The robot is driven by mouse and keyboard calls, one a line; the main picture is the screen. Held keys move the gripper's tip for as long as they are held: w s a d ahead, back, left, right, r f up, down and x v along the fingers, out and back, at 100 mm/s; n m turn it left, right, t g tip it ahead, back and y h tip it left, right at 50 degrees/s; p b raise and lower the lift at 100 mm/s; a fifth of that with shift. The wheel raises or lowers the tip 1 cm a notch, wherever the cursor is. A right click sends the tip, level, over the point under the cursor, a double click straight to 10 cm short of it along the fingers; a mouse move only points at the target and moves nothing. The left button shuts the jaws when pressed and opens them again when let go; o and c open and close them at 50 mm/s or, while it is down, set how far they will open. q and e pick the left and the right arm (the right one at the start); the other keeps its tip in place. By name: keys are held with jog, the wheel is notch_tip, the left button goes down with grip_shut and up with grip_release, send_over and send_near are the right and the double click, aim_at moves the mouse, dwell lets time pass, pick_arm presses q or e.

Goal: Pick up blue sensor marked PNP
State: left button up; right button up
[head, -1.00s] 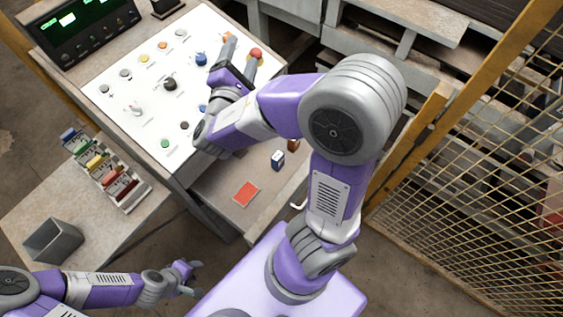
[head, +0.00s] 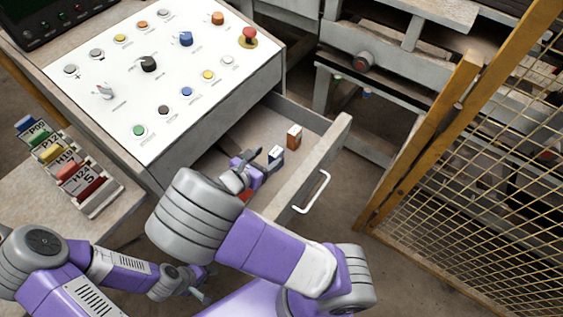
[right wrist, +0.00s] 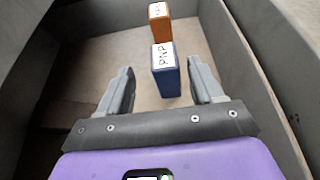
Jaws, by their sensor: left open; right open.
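The blue sensor (right wrist: 166,78) stands upright in the open drawer, with a white label reading PNP on top. It also shows in the head view (head: 276,153), beside my right gripper. My right gripper (right wrist: 160,85) is open and empty of any grip, its two fingers on either side of the near end of the blue sensor's line, with gaps on both sides. In the head view the right gripper (head: 256,160) reaches into the drawer. My left gripper (head: 200,283) is open, low in the head view and away from the drawer.
An orange sensor (right wrist: 159,22) stands just behind the blue one. The drawer's walls (right wrist: 235,60) rise on both sides. A red item (head: 245,195) lies in the drawer, partly hidden by my arm. The control panel (head: 120,110) is above left; a rack of coloured blocks (head: 85,185) is at left.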

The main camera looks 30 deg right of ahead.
aim_at(275, 152)
jog(key=x, duration=0.2)
jog(key=b+x, duration=0.1)
jog(key=x, duration=0.1)
jog(key=b+x, duration=0.1)
jog(key=x, duration=0.1)
jog(key=shift+s+d+r, duration=0.15)
jog(key=shift+s+r, duration=0.05)
jog(key=shift+s, duration=0.05)
jog(key=shift+w+d, duration=0.15)
jog(key=shift+d, duration=0.15)
jog(key=shift+c, duration=0.2)
jog(key=c, duration=1.1)
